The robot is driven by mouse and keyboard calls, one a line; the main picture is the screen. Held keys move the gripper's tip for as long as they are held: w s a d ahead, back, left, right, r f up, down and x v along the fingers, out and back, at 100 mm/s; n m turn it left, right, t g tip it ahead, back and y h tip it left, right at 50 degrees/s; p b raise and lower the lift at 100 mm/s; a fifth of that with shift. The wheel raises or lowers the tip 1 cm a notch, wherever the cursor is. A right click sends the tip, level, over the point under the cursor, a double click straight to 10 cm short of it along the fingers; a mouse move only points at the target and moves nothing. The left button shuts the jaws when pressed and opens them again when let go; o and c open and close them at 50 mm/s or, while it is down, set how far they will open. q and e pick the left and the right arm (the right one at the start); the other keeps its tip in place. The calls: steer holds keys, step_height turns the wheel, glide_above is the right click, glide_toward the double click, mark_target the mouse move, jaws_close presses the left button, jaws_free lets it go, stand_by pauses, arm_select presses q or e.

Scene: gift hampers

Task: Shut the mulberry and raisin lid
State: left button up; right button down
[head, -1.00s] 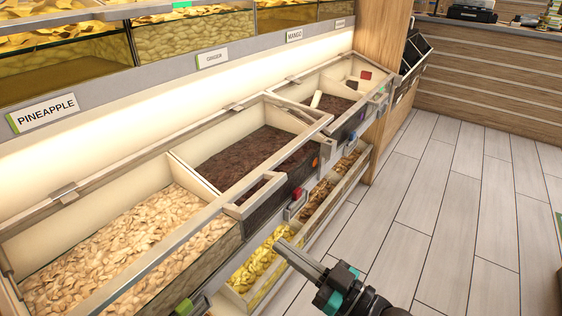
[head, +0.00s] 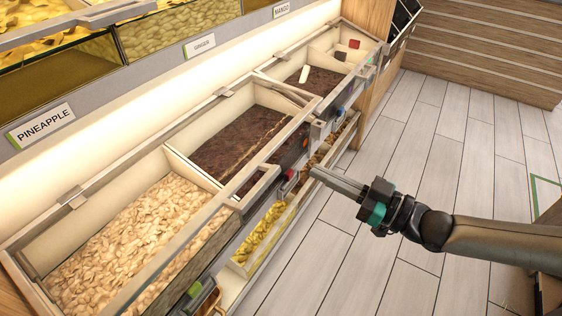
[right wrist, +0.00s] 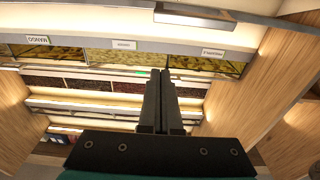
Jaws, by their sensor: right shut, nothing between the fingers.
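The middle bin (head: 178,155) of the lower row holds dark dried fruit (head: 235,145). A farther bin (head: 262,74) holds similar dark fruit (head: 322,80) and a white scoop-like piece (head: 304,74). No label naming mulberry and raisin is readable. Pale frame bars (head: 258,158) cross the bin tops; I cannot tell exactly how each lid stands. My right gripper (head: 316,173) is shut and empty, in front of the middle bin's front side, near a red tag (head: 291,174). Its closed fingers also show in the right wrist view (right wrist: 161,75). My left gripper is not in view.
A bin of pale flakes (head: 130,235) stands at the near left. Yellow pieces (head: 262,232) lie in a lower tray below the bins. Upper bins (head: 178,48) with yellow fruit overhang the back.

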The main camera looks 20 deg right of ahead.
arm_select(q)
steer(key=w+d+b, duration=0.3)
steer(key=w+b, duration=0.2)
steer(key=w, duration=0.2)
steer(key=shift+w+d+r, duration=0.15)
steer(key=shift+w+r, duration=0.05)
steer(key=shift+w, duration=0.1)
arm_select(e)
steer(key=w+a+f, duration=0.3)
steer(key=w+a, duration=0.2)
steer(key=w, duration=0.2)
steer(key=shift+a, duration=0.2)
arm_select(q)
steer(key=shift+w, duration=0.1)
arm_select(e)
steer(key=shift+f, duration=0.2)
